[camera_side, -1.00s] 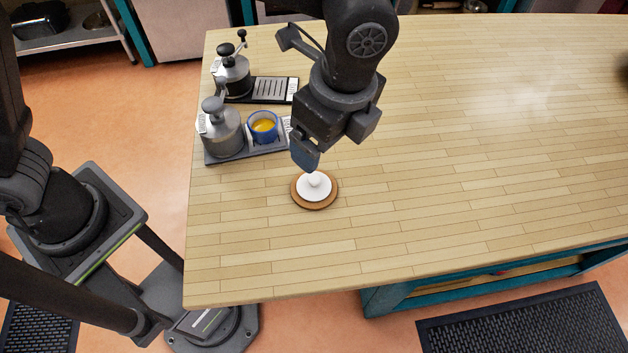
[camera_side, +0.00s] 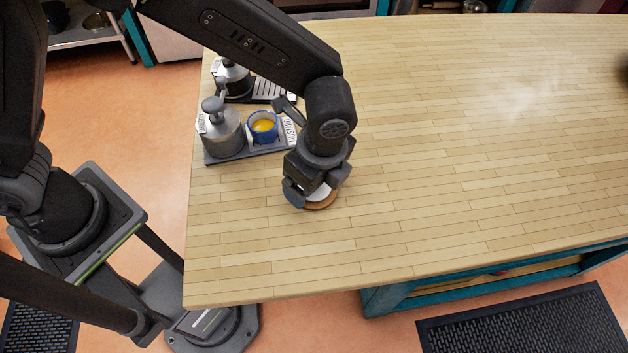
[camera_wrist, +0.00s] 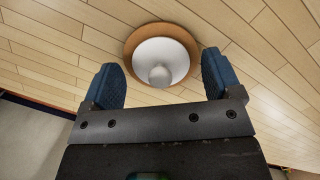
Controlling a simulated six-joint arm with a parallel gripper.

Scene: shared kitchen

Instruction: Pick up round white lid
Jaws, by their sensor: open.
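The round white lid (camera_wrist: 174,50) has a round knob on top and rests on a round brown wooden coaster (camera_wrist: 134,43). In the wrist view the lid lies just beyond and between the blue fingertips. In the side view my gripper (camera_side: 308,196) is low over the lid (camera_side: 320,194) and hides much of it; the coaster (camera_side: 322,205) shows at its front edge. In the wrist view my gripper (camera_wrist: 163,82) is open with its two fingers apart, one on each side of the knob. I cannot tell whether a finger touches the lid.
A grey tray with a grey lidded pot (camera_side: 221,133) and a blue cup of yellow contents (camera_side: 263,127) stands behind-left of my gripper. Another pot (camera_side: 232,80) with a dark tray stands farther back. The wooden tabletop (camera_side: 460,170) is clear to the right.

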